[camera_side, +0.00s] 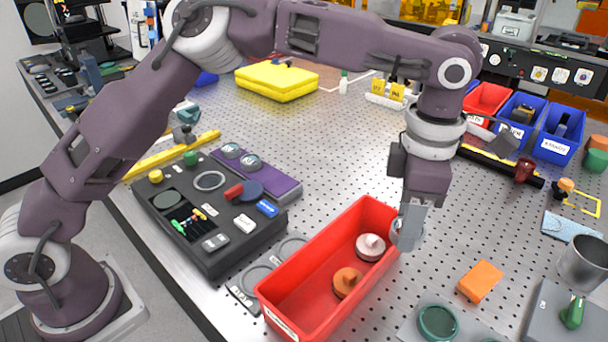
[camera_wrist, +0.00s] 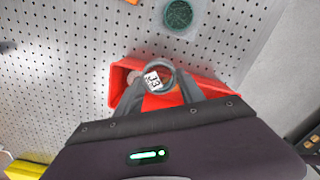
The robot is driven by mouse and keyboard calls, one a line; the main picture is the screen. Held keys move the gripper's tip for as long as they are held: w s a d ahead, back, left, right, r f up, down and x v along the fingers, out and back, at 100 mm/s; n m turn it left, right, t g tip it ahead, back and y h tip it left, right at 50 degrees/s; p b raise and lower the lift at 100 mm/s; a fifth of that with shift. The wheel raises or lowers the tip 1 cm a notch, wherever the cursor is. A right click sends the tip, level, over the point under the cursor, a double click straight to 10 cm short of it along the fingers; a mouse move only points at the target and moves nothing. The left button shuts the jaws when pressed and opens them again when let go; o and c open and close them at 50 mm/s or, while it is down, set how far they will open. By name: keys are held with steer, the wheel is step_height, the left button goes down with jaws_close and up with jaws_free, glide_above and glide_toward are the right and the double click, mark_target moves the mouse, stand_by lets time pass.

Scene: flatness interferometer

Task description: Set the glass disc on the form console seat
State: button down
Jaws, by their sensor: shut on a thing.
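My gripper (camera_side: 408,228) is shut on the glass disc (camera_side: 405,236), holding it on edge at the right wall of the red bin. The wrist view shows the disc (camera_wrist: 157,67) as a clear round with a grey rim between the fingers; a white label with black marks shows in it. The dark grey console (camera_side: 215,238) lies to the left, apart from the gripper. On its top are a light ring (camera_side: 209,180) and a dark round recess (camera_side: 168,200); I cannot tell which is the form seat.
The red bin (camera_side: 285,313) holds a pinkish-white knobbed piece (camera_side: 370,246) and an orange one (camera_side: 347,282). An orange block (camera_side: 480,281) and a green round piece (camera_side: 437,322) lie to the right. A purple tray (camera_side: 285,187) adjoins the console. The perforated table behind is mostly clear.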

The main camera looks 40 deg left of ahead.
steer(key=w+a+r+n, duration=0.15)
steer(key=w+a, duration=0.25)
steer(key=a, duration=0.9)
steer(key=n, duration=0.9)
glide_above(208, 183)
step_height(208, 183, down, 2)
step_height(208, 183, down, 8)
steer(key=shift+f, duration=0.1)
steer(key=c, duration=0.7)
jaws_free()
steer(key=shift+f, duration=0.1)
